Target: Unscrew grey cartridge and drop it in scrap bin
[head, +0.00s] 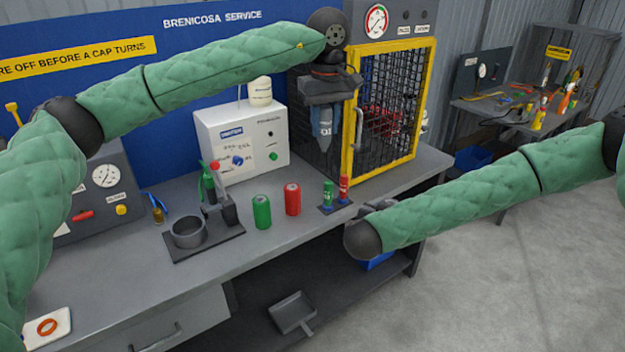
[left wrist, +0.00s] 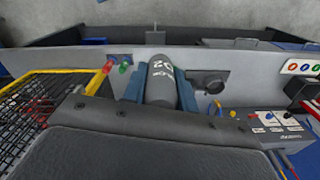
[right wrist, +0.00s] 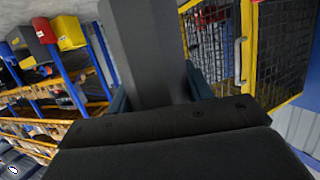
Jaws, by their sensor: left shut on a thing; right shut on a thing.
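My left gripper (head: 324,140) hangs above the bench in front of the cage, fingers pointing down. It is shut on the grey cartridge (left wrist: 162,78), a cylinder with white lettering, seen between the blue fingers in the left wrist view. The cartridge is clear of the bench. My right gripper (right wrist: 158,95) is shut on a dark grey slab-like thing (right wrist: 145,45), which I cannot identify. In the head view the end of my right arm is low at the bench's front edge and mostly hides that gripper. A blue bin (head: 377,262), possibly the scrap bin, shows partly below it.
On the bench stand a green can (head: 262,212), a red can (head: 292,199), a small holder with a green cartridge (head: 328,194) and a red cartridge (head: 344,188), and a black ring stand (head: 188,232). The yellow-framed cage (head: 385,110) stands close to my left gripper.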

